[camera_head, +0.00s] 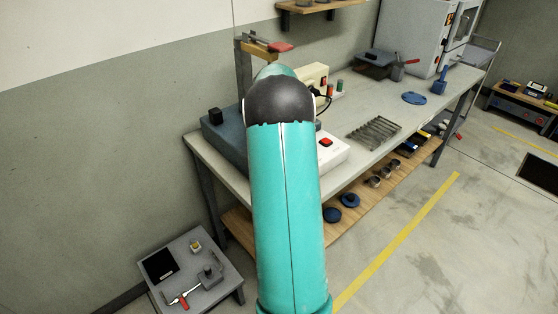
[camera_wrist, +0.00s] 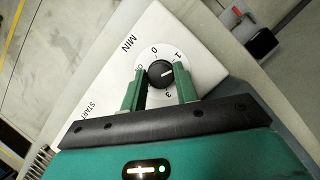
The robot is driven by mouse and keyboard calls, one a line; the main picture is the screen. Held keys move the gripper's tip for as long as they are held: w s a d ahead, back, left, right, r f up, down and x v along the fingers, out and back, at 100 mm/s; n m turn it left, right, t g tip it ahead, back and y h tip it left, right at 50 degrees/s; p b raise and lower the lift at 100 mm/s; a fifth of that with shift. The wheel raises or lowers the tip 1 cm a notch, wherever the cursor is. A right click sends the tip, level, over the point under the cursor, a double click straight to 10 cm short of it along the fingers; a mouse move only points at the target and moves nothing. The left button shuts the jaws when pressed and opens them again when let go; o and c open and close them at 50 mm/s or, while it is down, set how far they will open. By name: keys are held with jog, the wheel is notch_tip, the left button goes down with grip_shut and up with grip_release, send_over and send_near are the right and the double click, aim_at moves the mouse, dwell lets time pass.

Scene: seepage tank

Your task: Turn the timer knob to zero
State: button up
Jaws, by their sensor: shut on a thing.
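The timer knob (camera_wrist: 159,73) is black and round, with a white pointer line. It sits on a white dial disc (camera_wrist: 153,51) on a white panel (camera_wrist: 120,55) marked MIN and START. The pointer line points right, below the 1 and away from the 0 at the top; a finger hides part of the scale beyond it. My gripper (camera_wrist: 160,80) has a green finger on either side of the knob and is shut on it. In the head view my arm hides the gripper and knob; a white box (camera_head: 334,155) with a red switch shows beside the arm.
The workbench (camera_head: 385,107) holds a slotted metal rack (camera_head: 374,131), a blue disc (camera_head: 414,98) and a cream box (camera_head: 311,77) near my arm. A blue-grey unit (camera_head: 224,136) stands left of the arm. A low grey table (camera_head: 222,291) with tools stands at lower left.

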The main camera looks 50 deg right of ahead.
jog(key=shift+w+n+g+h, duration=0.1)
jog(key=shift+n+g+h, duration=0.4)
jog(key=shift+n, duration=1.4)
jog(key=o, duration=1)
jog(key=v, duration=1.3)
jog(key=shift+w+a+r, duration=0.15)
jog(key=shift+r, duration=0.3)
